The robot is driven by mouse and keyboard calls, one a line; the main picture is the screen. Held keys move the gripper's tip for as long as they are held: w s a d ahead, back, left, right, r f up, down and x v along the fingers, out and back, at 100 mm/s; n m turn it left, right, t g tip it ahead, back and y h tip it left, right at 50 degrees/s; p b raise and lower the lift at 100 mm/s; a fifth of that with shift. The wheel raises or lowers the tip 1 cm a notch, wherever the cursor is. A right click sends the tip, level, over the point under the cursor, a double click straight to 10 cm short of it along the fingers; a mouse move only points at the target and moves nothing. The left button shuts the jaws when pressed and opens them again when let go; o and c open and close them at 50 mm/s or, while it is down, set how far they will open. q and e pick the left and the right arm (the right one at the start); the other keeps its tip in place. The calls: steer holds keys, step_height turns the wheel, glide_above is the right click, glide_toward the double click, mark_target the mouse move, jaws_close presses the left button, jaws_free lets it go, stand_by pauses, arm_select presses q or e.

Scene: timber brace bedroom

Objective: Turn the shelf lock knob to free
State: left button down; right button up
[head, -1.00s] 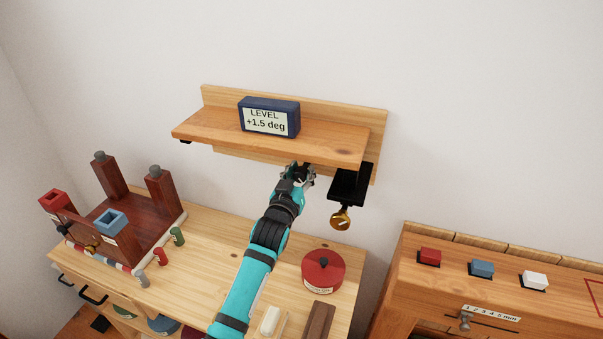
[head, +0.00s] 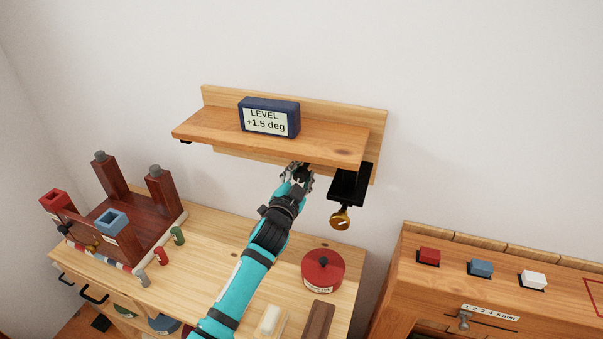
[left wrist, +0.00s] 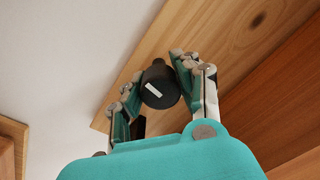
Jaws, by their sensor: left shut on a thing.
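The wooden shelf (head: 270,136) is mounted on the wall. My left gripper (head: 300,174) reaches up beneath its right part in the head view. In the left wrist view, a round black knob (left wrist: 160,84) with a short white mark on its face sits between the two fingers of the left gripper (left wrist: 155,82). The gripper is shut on this knob. In the head view the fingers and the shelf largely hide the knob. My right gripper is out of view.
A blue level display (head: 268,118) on the shelf reads +1.5 deg. A black bracket (head: 347,188) with a brass knob (head: 340,219) hangs just right of my gripper. Below are a red round container (head: 322,273) and a dark wooden frame (head: 120,228).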

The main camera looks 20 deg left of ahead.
arm_select(q)
steer(key=m, duration=0.6)
stand_by(0.6)
steer(key=c, duration=0.9)
jaws_free()
steer(key=shift+s, duration=0.1)
steer(key=s, duration=1.2)
steer(key=shift+a+f, duration=0.15)
steer(key=shift+f, duration=0.05)
steer(key=shift+w, duration=0.1)
